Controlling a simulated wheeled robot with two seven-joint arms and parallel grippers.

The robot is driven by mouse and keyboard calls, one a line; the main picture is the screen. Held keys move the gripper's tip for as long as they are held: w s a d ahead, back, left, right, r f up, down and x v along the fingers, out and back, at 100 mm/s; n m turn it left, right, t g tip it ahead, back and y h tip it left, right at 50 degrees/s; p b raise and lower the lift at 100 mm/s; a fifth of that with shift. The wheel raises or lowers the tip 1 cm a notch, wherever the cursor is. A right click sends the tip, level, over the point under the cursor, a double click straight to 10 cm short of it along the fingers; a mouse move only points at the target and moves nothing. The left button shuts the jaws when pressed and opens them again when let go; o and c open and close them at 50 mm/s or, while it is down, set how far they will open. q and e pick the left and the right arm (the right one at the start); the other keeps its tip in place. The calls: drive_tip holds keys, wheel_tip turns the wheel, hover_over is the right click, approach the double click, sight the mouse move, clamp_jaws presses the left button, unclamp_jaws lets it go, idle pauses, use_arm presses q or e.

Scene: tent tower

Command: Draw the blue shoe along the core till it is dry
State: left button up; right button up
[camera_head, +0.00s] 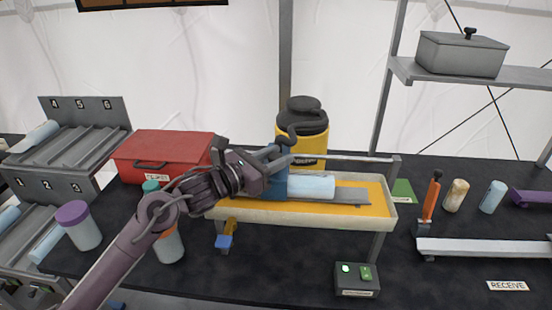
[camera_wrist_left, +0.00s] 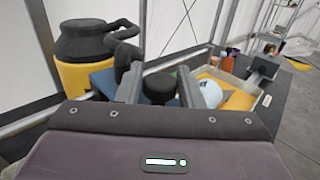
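The pale blue core (camera_head: 310,186) lies on a grey rest in the cream tray (camera_head: 300,216) with a yellow floor. The blue shoe (camera_head: 277,187) is at the core's left end in the head view, partly hidden by my left gripper (camera_head: 278,160). In the left wrist view, a black knob (camera_wrist_left: 160,86) sits between the two fingers of my left gripper (camera_wrist_left: 160,90), which appear to touch it on both sides. Blue (camera_wrist_left: 104,82) shows behind the fingers, and the core's end (camera_wrist_left: 210,92) shows to the right. My right gripper is not in view.
A yellow drum (camera_head: 303,147) with a black lid stands behind the tray. A red box (camera_head: 160,155) and a numbered rack (camera_head: 75,140) are at left. A switch box (camera_head: 357,279) stands in front. Two short cylinders (camera_head: 456,196) and an orange-handled tool (camera_head: 430,200) are at right.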

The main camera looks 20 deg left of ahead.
use_arm(q)
drive_tip(key=shift+o, duration=1.4)
drive_tip(key=shift+s+a, duration=0.1)
drive_tip(key=shift+s+a+f+b, duration=0.15)
drive_tip(key=shift+s+a+b, duration=0.05)
drive_tip(key=shift+s+b, duration=0.1)
drive_tip(key=b+v, duration=0.2)
drive_tip(key=v, duration=0.4)
drive_tip(key=shift+b, duration=0.3)
drive_tip(key=shift+s+a+r, duration=0.2)
drive_tip(key=shift+s+a, duration=0.05)
drive_tip(key=shift+s, duration=0.3)
